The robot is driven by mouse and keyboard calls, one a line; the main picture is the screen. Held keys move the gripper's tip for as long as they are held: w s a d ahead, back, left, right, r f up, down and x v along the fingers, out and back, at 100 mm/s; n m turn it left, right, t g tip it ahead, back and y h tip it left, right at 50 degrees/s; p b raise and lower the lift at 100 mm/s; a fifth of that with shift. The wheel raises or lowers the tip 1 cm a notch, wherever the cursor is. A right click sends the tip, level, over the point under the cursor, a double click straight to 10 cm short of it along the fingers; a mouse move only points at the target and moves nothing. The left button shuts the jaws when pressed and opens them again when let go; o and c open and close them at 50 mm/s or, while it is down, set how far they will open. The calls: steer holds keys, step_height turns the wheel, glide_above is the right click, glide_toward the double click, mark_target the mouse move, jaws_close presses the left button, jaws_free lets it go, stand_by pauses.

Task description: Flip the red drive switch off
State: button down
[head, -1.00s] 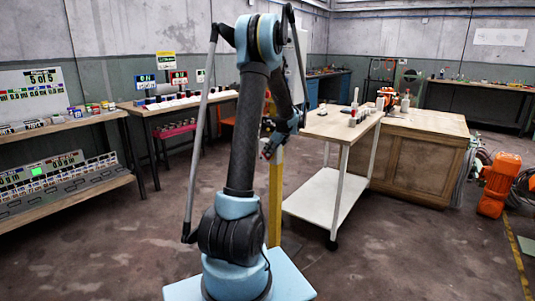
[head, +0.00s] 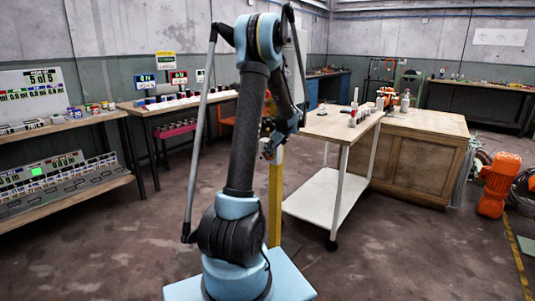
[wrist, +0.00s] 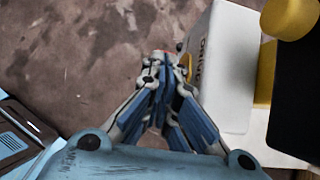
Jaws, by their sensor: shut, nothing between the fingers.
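My gripper (wrist: 165,65) has its fingers together in the wrist view, with nothing held. Its tips are beside the edge of a white box (wrist: 222,65) with dark lettering that looks like "DRIVE". A small reddish spot (wrist: 180,47) shows right at the fingertips, at the box edge. It may be the red drive switch, but the fingers hide most of it, so its position and any contact cannot be told. In the head view my gripper (head: 268,150) is small, in front of the yellow post (head: 275,195).
A yellow round part (wrist: 290,17) and a black block lie right of the box in the wrist view. A white trolley (head: 325,195) stands right of the post, by a wooden cabinet (head: 415,165). Benches (head: 75,125) line the left. Floor at front right is clear.

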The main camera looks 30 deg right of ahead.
steer(key=shift+r, duration=0.65)
steer(key=v, duration=1.4)
steer(key=shift+s+f, duration=0.3)
steer(key=shift+f, duration=0.05)
steer(key=shift+s+d, duration=0.1)
steer(key=shift+d, duration=0.05)
